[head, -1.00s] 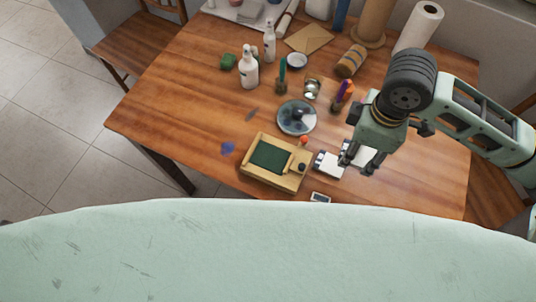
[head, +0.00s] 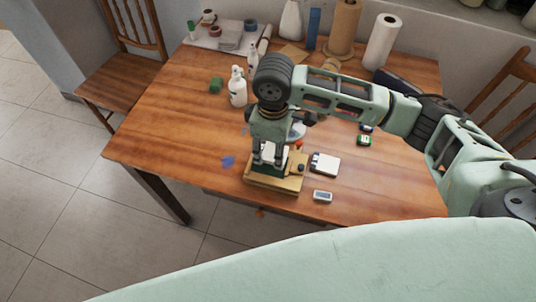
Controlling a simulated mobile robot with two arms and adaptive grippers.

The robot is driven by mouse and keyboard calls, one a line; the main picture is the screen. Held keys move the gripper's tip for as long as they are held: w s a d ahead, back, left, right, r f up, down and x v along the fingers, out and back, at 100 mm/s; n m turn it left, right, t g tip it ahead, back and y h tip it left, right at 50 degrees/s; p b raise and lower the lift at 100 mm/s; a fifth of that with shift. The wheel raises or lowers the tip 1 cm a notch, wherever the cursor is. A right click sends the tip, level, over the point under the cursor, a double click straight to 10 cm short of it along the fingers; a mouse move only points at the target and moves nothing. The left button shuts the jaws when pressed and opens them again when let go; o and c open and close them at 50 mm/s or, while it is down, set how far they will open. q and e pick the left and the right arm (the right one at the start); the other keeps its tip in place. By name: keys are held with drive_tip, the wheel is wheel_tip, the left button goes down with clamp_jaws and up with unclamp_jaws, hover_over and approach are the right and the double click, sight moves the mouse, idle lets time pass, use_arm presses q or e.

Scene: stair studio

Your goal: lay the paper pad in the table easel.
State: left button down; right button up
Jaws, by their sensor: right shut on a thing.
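The table easel (head: 273,185) is a small wooden box-like stand with a green panel, near the table's front edge. My right gripper (head: 267,163) points down over the easel's green panel and hides much of it. It is shut on a white paper pad (head: 268,152), which shows only in part between the fingers. I cannot tell whether the pad touches the easel. My left gripper is not in view.
A white item with a dark edge (head: 325,165) lies right of the easel, with a small grey device (head: 322,196) in front. A blue blot (head: 228,161) is to the left. White bottles (head: 237,92) stand behind.

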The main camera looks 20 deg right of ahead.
sight(269, 151)
drive_tip(key=shift+w+a+f, duration=0.25)
drive_tip(key=shift+a+f, duration=0.15)
drive_tip(key=shift+f, duration=0.05)
wheel_tip(269, 151, down, 3)
drive_tip(key=shift+d+f+p, duration=0.1)
drive_tip(key=shift+f+p, duration=0.05)
drive_tip(key=shift+p, duration=0.15)
drive_tip(key=shift+f, duration=0.2)
drive_tip(key=o, duration=0.9)
drive_tip(key=shift+f, duration=0.1)
drive_tip(key=shift+o, duration=1.3)
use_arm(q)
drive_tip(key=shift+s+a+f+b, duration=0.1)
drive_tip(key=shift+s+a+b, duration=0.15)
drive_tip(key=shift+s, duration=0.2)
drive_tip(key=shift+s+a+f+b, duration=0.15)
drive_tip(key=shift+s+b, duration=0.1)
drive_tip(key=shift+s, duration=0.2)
use_arm(e)
wheel_tip(269, 151, up, 12)
drive_tip(key=shift+r, duration=0.15)
